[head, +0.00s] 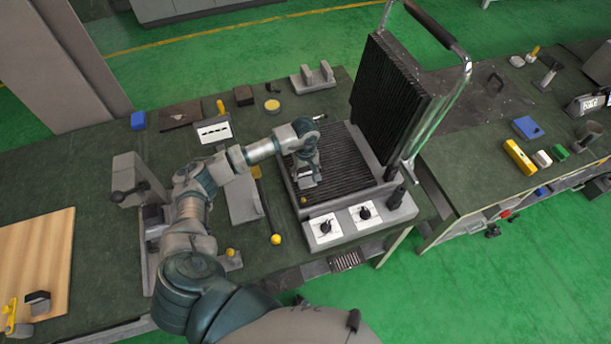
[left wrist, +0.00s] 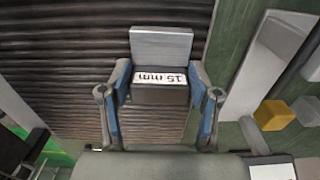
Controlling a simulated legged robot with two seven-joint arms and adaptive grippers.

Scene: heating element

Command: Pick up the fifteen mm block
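The fifteen mm block (left wrist: 160,82) is a grey stepped block with a white "15 mm" label, upside down in the left wrist view. It is at the ribbed lower plate (head: 345,172) of the heating element, near its left side; it also shows small in the head view (head: 307,182). My left gripper (head: 306,172) reaches down over it. In the left wrist view its two fingers (left wrist: 160,90) lie against both sides of the block and look shut on it. I cannot tell whether the block still touches the plate. My right gripper is not in view.
The heating element's ribbed lid (head: 388,95) stands open behind the plate, with a metal handle. Two control dials (head: 345,219) are in front. A yellow-ended rod (head: 267,215) and grey plate lie to the left. A second bench (head: 480,170) is at the right.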

